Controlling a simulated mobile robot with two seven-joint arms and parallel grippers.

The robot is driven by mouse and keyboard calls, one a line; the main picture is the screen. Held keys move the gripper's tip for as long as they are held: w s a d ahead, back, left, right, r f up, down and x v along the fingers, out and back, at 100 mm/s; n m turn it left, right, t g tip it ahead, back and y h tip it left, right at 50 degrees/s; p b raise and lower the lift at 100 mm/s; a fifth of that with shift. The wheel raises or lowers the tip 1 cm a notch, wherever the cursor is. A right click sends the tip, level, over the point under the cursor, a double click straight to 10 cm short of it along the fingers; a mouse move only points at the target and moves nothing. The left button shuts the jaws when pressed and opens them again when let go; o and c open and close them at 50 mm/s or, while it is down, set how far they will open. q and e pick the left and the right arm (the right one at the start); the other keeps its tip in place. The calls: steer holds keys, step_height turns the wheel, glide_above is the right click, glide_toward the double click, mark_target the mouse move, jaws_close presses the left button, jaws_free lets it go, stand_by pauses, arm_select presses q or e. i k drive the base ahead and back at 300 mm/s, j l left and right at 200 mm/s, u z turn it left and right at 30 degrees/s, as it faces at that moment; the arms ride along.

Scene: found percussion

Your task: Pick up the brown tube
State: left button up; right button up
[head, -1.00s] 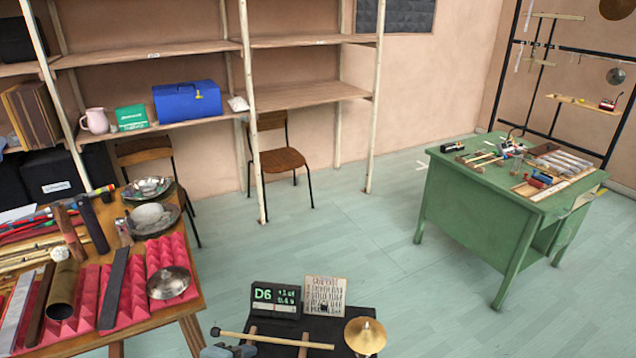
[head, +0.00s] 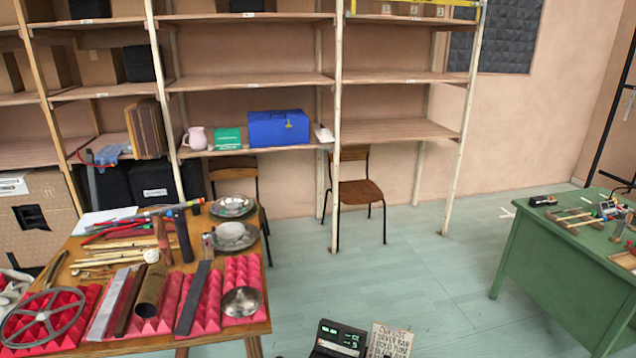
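The brown tube (head: 151,290) lies on red pyramid foam on the wooden table at the left of the head view. A mallet with a pale round end (head: 151,256) shows just behind the tube's far end. Neither of my grippers is in view.
The wooden table (head: 256,329) also holds a grey wheel (head: 44,315), metal bowls (head: 233,206), sticks and upright dark tubes. A green desk (head: 560,270) stands at the right. Shelves line the back wall. Open floor (head: 400,270) lies between the table and desk.

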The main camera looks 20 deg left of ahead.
mark_target(156, 217)
steer(key=u, duration=1.6)
steer(key=i+j, duration=0.15)
steer(key=i, duration=0.15)
